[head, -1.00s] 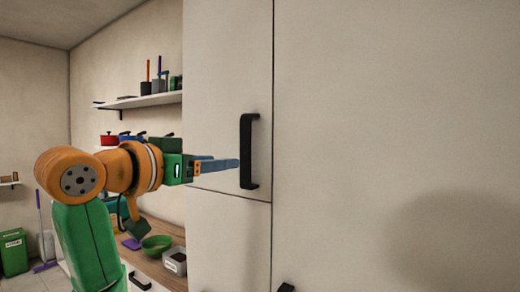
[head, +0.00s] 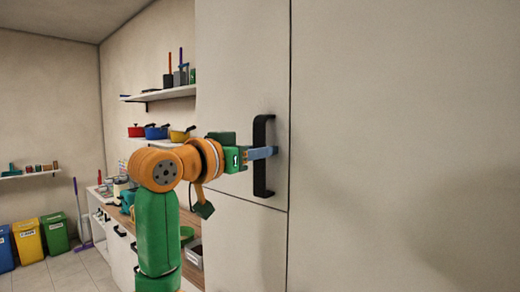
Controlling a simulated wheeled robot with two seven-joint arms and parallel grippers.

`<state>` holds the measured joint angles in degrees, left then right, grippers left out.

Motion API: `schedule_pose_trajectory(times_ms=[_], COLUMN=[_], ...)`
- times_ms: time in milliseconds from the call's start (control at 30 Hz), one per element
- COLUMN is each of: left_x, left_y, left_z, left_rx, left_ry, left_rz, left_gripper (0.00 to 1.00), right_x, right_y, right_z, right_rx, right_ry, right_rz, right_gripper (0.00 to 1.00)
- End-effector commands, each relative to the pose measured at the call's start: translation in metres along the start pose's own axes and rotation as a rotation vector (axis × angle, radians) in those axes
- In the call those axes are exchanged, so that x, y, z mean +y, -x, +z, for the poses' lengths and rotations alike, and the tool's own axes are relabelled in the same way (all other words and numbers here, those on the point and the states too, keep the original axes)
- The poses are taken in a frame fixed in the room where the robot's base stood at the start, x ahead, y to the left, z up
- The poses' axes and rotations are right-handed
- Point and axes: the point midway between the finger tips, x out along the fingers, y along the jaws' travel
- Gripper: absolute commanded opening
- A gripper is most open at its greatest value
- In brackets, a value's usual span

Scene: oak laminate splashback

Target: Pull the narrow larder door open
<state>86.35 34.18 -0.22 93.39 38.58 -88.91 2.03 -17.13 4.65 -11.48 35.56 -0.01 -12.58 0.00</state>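The narrow larder door (head: 235,60) is a tall off-white panel in the head view, lying flush with the panel beside it. Its black vertical bar handle (head: 263,182) is near its right edge. My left gripper (head: 264,153) comes in from the left at the handle's middle. Its blue-grey finger crosses the bar and its tip reaches just past it. The other finger is not clearly seen, so I cannot tell whether the fingers are closed on the bar. My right gripper is not in view.
A lower door (head: 240,245) sits beneath, and a wide plain panel (head: 400,130) fills the right. Left are a shelf (head: 160,94), red, blue and yellow pots (head: 157,132), a worktop, and coloured bins (head: 28,241) on the floor.

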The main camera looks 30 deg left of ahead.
Motion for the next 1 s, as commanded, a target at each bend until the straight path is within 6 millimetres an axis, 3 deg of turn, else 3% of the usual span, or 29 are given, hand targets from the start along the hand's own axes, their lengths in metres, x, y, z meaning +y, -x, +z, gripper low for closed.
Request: schedule_pose_trajectory(times_ms=[33, 100, 1000], left_x=[0.0000, 0.0000, 0.0000], left_y=[0.0001, 0.0002, 0.0005], left_z=[-0.0001, -0.0002, -0.0009], left_rx=[0.000, 0.000, 0.002], left_ry=[0.000, 0.000, 0.001], left_rz=[0.000, 0.000, 0.000], left_gripper=[0.17, 0.00, 0.00], right_x=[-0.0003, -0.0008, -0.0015], right_y=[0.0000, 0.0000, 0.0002], right_z=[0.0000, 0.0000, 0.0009], right_rx=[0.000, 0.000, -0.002], right_ry=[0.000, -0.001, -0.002], right_rz=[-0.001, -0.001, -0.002], right_gripper=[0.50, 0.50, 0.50])
